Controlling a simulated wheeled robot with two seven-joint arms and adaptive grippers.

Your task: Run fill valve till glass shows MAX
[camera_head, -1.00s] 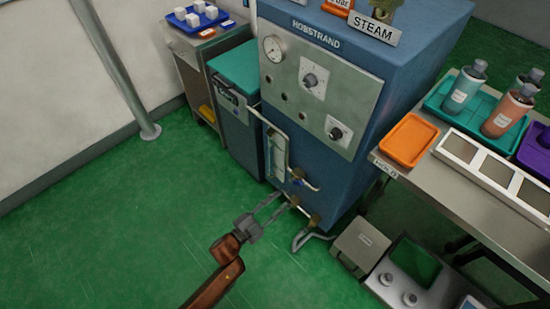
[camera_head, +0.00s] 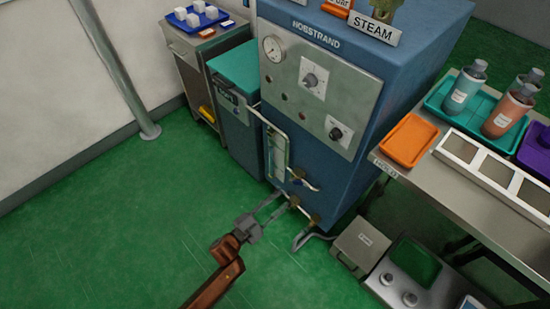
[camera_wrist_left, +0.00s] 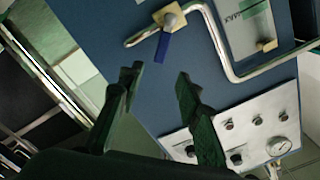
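The blue steam cabinet (camera_head: 362,75) carries a narrow upright sight glass (camera_head: 278,160) behind a bent pipe guard low on its side. Below the glass is a valve with a small blue lever (camera_head: 297,181); in the left wrist view the blue lever (camera_wrist_left: 162,47) hangs from a brass fitting (camera_wrist_left: 170,18). A plate with small lettering (camera_wrist_left: 240,25) sits by the pipe; the liquid level cannot be read. My left gripper (camera_head: 279,201) is open, its fingers pointing at the lower valves. In the wrist view its fingers (camera_wrist_left: 157,75) are apart and empty, short of the blue lever.
Further brass fittings and a bent pipe (camera_head: 313,219) sit below the lever. A grey box (camera_head: 361,243) and a pedal unit (camera_head: 420,275) stand on the floor to the right, beside a bench with an orange tray (camera_head: 408,140). Green floor (camera_head: 110,235) at left is clear.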

